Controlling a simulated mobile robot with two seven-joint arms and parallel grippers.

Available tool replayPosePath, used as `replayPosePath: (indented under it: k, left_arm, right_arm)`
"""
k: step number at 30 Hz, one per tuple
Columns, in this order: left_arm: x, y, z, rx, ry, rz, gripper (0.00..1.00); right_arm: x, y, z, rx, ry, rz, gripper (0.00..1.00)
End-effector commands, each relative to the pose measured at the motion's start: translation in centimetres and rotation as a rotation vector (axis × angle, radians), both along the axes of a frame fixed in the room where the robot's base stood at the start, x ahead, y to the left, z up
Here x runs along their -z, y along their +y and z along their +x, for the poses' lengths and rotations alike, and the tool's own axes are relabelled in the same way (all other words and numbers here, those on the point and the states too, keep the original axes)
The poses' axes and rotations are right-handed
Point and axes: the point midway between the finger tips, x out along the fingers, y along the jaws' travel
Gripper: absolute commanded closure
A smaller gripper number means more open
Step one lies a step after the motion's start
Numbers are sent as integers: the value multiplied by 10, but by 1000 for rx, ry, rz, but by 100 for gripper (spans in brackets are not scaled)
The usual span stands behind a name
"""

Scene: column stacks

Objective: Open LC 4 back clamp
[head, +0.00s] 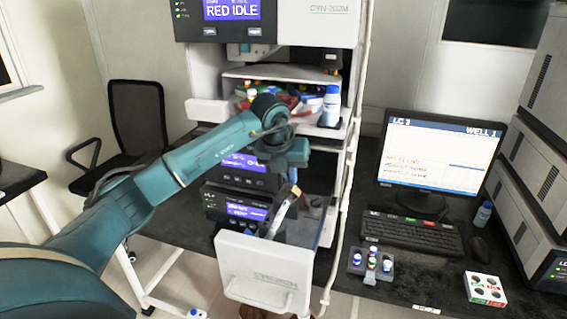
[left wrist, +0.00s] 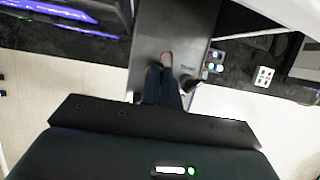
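The LC modules stand in a central stack, with an open drawer (head: 262,285) sticking out at the bottom under a blue-lit module (head: 236,208). My left gripper (head: 272,232) reaches down over this drawer. In the left wrist view its two dark fingers (left wrist: 166,70) lie close together above a grey metal surface (left wrist: 196,32). No clamp is clearly readable as the LC 4 back clamp, and the drawer's inside is largely hidden. My right gripper is out of view.
A monitor (head: 440,155) reading "LC 3" and "WELL 1", a keyboard (head: 412,235), a dark vial rack (head: 370,265) and a white vial box (head: 485,289) stand on the black bench. Another stack (head: 535,170) rises at right. A chair (head: 135,115) stands behind my left arm.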

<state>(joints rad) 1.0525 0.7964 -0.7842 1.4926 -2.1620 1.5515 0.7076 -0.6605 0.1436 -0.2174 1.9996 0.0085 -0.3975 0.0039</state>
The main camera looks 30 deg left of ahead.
Motion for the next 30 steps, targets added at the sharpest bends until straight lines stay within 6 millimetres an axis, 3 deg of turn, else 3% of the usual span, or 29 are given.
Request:
replayPosePath:
  k: [18,30]
  left_arm:
    - [7,-32,9,-1,130,562,100]
    - [15,-43,11,-3,190,807,100]
  right_arm:
    - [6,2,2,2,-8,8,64]
    - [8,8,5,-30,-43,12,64]
